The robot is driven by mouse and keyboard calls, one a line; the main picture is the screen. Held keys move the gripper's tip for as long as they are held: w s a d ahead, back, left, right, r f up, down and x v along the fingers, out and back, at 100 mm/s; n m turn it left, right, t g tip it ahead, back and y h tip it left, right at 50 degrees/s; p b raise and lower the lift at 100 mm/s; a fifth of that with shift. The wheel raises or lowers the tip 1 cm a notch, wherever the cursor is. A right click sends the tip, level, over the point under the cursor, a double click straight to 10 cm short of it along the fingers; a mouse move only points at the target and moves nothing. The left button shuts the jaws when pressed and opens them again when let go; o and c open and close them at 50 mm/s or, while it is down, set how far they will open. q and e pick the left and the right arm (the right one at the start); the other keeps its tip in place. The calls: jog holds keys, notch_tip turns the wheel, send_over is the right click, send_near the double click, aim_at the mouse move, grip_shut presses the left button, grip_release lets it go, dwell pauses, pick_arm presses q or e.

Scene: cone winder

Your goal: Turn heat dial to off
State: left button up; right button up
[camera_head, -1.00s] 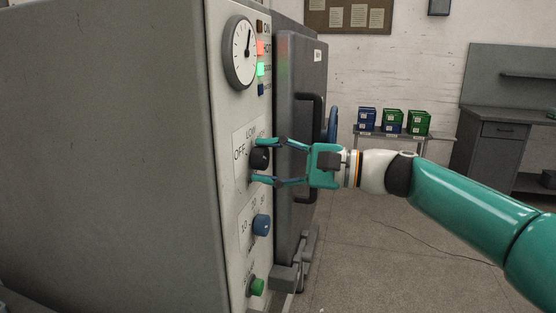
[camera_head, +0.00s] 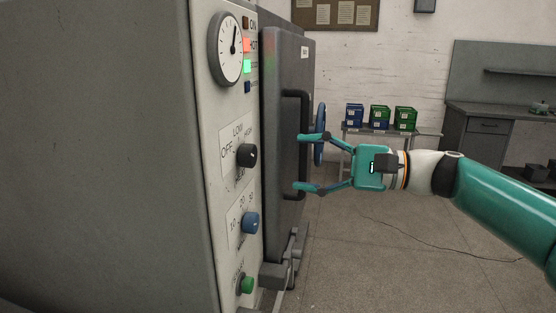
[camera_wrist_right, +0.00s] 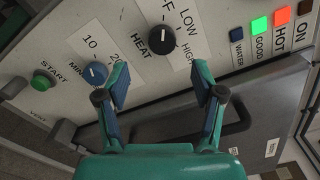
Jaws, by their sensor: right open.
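The heat dial (camera_head: 246,155) is a black knob on the light front panel of the machine, with OFF, LOW and HIGH printed around it. In the right wrist view the same heat dial (camera_wrist_right: 162,41) sits beyond the fingertips, beside the word HEAT. I cannot clearly tell which label its mark faces. My right gripper (camera_head: 300,162) is open and empty, to the right of the dial and apart from it. Its two spread fingers also show in the right wrist view (camera_wrist_right: 160,76). My left gripper is not in view.
Below the dial are a blue minutes dial (camera_head: 250,223) and a green start button (camera_head: 246,285). A gauge (camera_head: 229,49) and indicator lamps (camera_head: 247,66) are above. The grey door with its dark handle (camera_head: 304,100) lies right behind my gripper. Open floor is at right.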

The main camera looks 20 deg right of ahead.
jog(key=shift+v, duration=1.6)
jog(key=shift+a, duration=0.1)
